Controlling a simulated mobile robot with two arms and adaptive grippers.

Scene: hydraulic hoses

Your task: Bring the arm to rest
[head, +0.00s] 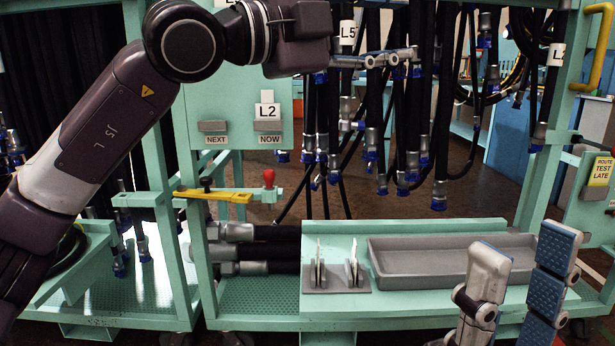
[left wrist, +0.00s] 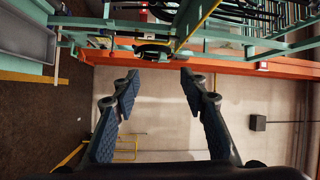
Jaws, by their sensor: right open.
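My left arm (head: 120,110) reaches in from the left and bends over at the top. Its gripper (head: 402,64) points right in the head view, in front of the hanging hoses near the L5 label (head: 347,32); I cannot tell whether it touches them. In the left wrist view my left gripper (left wrist: 160,82) is open, its two blue-padded fingers apart with nothing between them. My right gripper (head: 520,285) stands at the lower right, fingers up and apart, empty, in front of the grey tray's right end.
Black hoses with blue-capped ends (head: 405,150) hang from the rack. A grey tray (head: 440,282) and a small holder (head: 336,278) sit on the green bench (head: 400,310). A yellow-handled tool (head: 212,195) lies at the left post. Thick hoses (head: 265,252) lie on a lower shelf.

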